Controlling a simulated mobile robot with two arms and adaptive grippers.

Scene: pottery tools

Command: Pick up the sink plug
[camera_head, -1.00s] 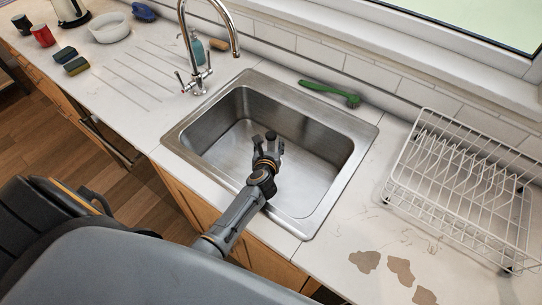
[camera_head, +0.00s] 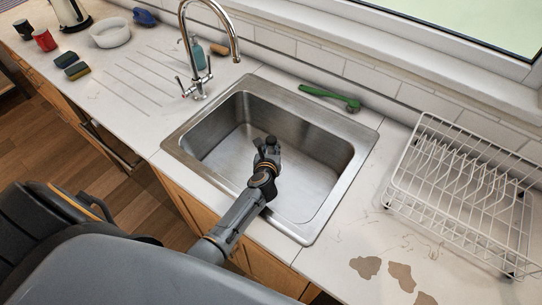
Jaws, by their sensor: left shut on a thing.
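My left gripper (camera_head: 267,147) is over the steel sink basin (camera_head: 310,158), near its middle. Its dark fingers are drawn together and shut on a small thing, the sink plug. The plug is hidden by the fingers, and I cannot make out its outline against them. I cannot tell how far the fingertips are from the basin floor. My right gripper is not in view.
The chrome tap (camera_head: 209,45) rises behind the sink's left corner. A green brush (camera_head: 330,97) lies behind the sink. A white dish rack (camera_head: 465,190) stands at the right. Sponges (camera_head: 77,71), a white bowl (camera_head: 110,32) and cups (camera_head: 44,40) are at the far left.

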